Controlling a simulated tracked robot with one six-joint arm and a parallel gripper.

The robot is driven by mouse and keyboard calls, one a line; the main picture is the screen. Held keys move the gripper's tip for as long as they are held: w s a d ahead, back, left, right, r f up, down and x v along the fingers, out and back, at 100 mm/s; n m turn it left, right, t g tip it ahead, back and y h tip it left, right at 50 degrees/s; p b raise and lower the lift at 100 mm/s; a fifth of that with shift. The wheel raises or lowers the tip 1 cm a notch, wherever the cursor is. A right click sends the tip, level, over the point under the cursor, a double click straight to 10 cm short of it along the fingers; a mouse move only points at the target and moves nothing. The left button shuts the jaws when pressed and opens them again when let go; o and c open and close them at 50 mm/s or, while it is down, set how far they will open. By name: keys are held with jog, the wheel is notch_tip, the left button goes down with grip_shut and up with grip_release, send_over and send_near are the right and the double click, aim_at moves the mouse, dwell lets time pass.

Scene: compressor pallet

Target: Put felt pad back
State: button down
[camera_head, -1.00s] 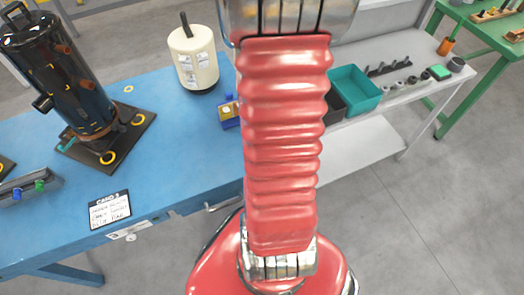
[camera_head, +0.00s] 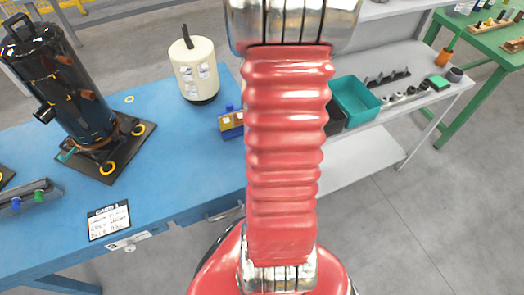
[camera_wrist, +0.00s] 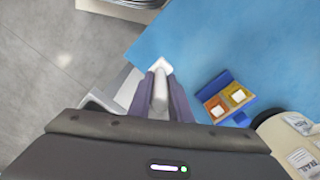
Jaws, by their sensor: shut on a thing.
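In the wrist view my gripper (camera_wrist: 160,104) is shut on a pale, whitish piece (camera_wrist: 160,70) that sticks out between the fingertips. It may be the felt pad; its full shape is hidden by the fingers. The held piece is above the blue table's edge. A small blue case (camera_wrist: 226,97) lies open on the table to the right of the fingers, with an orange and a yellow compartment, each showing a pale square. The case also shows in the head view (camera_head: 230,123), left of my red arm. My gripper is not visible in the head view.
A cream canister (camera_head: 194,72) stands behind the case. A black cylinder (camera_head: 72,85) stands on a dark plate at left. A labelled card (camera_head: 109,220) lies at the front. A teal bin (camera_head: 355,100) sits on the grey bench at right. The blue table between cylinder and case is clear.

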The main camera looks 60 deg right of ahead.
jog(key=shift+f, duration=1.3)
jog(key=shift+f, duration=0.1)
jog(key=shift+f, duration=2)
jog(key=c, duration=1.7)
grip_release()
jog(key=shift+f, duration=0.1)
jog(key=shift+o, duration=0.3)
jog(key=shift+r, duration=0.6)
notch_tip(320, 180, up, 11)
